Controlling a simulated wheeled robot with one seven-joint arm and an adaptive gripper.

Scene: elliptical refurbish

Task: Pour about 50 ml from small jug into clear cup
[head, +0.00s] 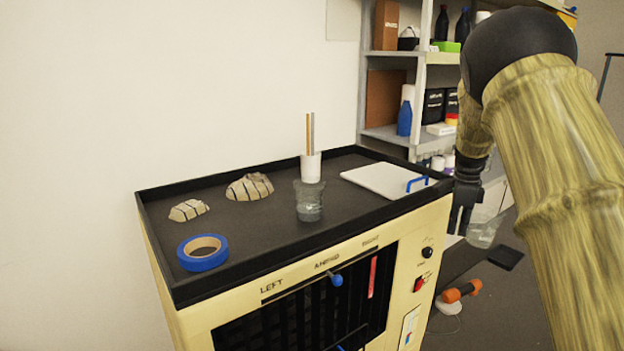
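A clear cup (309,203) stands upright on the dark top of the cabinet, with what looks like clear liquid low inside. My gripper (461,222) is beyond the cabinet's right edge, pointing down, well to the right of the cup. A small clear vessel, apparently the small jug (482,233), is at the right side of the gripper's fingers, off the floor and slightly tilted. The fingers appear shut on its near side or handle; the exact contact is too small to see. Its liquid level is hard to tell.
The cabinet top has a raised black rim (260,262). On it are blue tape (203,254), two striped stones (250,187), a white holder with sticks (311,167) and a white board with a blue handle (385,180). Shelves (390,135) stand behind. An orange tool (461,291) lies on the floor.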

